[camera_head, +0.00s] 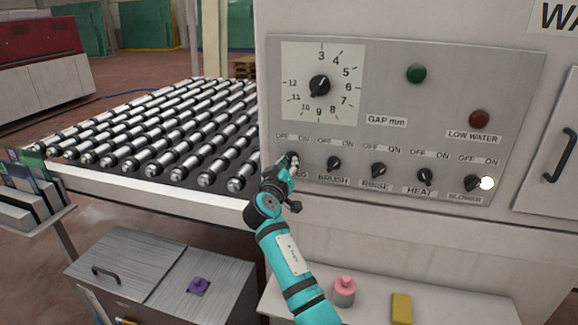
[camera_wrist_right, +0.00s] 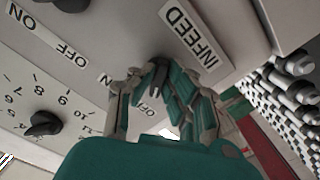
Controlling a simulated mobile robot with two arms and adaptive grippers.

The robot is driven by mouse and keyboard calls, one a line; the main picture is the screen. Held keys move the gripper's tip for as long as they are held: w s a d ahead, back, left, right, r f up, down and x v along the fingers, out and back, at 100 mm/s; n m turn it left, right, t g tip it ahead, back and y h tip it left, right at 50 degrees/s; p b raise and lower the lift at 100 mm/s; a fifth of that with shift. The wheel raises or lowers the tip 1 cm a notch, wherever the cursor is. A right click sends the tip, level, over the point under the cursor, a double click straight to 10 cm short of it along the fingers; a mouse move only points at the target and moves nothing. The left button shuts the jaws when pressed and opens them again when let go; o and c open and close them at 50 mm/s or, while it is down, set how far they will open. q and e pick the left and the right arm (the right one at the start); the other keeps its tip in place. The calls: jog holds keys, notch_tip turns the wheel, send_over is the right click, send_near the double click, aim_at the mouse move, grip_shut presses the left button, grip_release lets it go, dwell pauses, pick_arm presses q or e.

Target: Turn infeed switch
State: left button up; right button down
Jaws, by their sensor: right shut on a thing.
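My right gripper (camera_head: 290,163) is at the lower left of the grey control panel (camera_head: 420,110), at the leftmost of a row of black knobs. In the right wrist view the fingers of my right gripper (camera_wrist_right: 160,85) are shut around the dark infeed switch (camera_wrist_right: 157,68). The INFEED label (camera_wrist_right: 196,36) is beside it. The fingers cover most of the knob, so its exact angle is hard to tell. In the head view the gripper hides the switch and most of its label. My left gripper is not in view.
The brush knob (camera_head: 334,163), rinse knob (camera_head: 378,170), heat knob (camera_head: 425,177) and blower knob (camera_head: 473,183) are to the right. The gap dial (camera_head: 319,85) is above. A roller conveyor (camera_head: 150,130) lies left. A pink-topped object (camera_head: 345,287) and yellow block (camera_head: 402,308) sit on the ledge below.

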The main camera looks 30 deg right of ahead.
jog(key=shift+r+n, duration=0.15)
jog(key=shift+n, duration=0.45)
jog(key=c, duration=1.4)
grip_release()
jog(key=shift+o, duration=0.2)
jog(key=v, duration=1.2)
jog(key=shift+w, duration=0.1)
